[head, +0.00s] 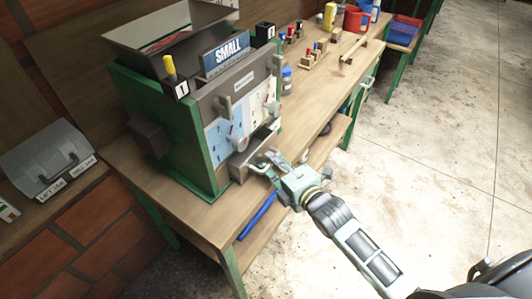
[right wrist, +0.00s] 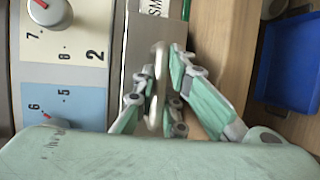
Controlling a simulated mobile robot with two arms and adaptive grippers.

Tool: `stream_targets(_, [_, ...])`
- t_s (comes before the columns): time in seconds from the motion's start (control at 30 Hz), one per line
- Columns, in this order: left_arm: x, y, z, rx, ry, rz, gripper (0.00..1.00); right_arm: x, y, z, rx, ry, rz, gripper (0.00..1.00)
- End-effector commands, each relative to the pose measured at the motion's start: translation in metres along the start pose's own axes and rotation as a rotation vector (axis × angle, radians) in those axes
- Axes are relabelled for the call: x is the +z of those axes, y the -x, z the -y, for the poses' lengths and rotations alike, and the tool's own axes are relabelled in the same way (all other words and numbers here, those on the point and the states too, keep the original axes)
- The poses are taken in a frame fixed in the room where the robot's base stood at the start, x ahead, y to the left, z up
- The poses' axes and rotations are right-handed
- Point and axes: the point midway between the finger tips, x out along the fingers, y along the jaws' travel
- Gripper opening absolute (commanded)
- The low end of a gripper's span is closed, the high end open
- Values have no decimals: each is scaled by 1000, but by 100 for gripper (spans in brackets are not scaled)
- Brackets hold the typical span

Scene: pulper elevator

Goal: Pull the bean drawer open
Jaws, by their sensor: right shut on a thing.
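The bean drawer (head: 241,171) is a grey metal drawer low on the front of the green pulper machine (head: 188,150). Its metal front (right wrist: 139,45) and pale bar handle (right wrist: 158,62) fill the middle of the right wrist view. My right gripper (head: 266,163) reaches in from the lower right of the head view. Its fingers (right wrist: 161,88) are on both sides of the handle, shut on it. How far the drawer stands out is hard to tell. My left gripper is not in view.
Dials (head: 240,141) and another handle (head: 224,104) sit above the drawer. The machine stands on a wooden bench (head: 205,215). A blue bin (right wrist: 288,62) lies below the bench top. A grey box (head: 48,157) stands at left. Open floor (head: 420,140) lies to the right.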

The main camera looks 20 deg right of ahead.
Motion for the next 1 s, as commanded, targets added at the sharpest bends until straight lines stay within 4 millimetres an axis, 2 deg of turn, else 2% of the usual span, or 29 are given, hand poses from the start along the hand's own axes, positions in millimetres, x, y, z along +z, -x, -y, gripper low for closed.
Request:
stream_targets(0.03, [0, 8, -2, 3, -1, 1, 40, 1, 14, 3, -11, 5, -7, 0])
stream_targets(0.1, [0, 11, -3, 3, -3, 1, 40, 6, 27, 6, -10, 3, -7, 0])
stream_targets(0.23, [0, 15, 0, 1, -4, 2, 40, 13, 44, 10, -8, 1, -8, 0])
stream_targets(0.6, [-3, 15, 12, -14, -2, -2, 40, 14, 49, 12, -5, 1, -10, 0])
stream_targets(0.63, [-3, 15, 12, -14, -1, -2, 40, 14, 49, 12, -5, 1, -10, 11])
stream_targets(0.83, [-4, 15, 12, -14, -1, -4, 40, 16, 49, 12, -5, 1, -7, 29])
stream_targets(1.0, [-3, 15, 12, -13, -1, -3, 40, 18, 48, 12, -5, 1, -5, 30])
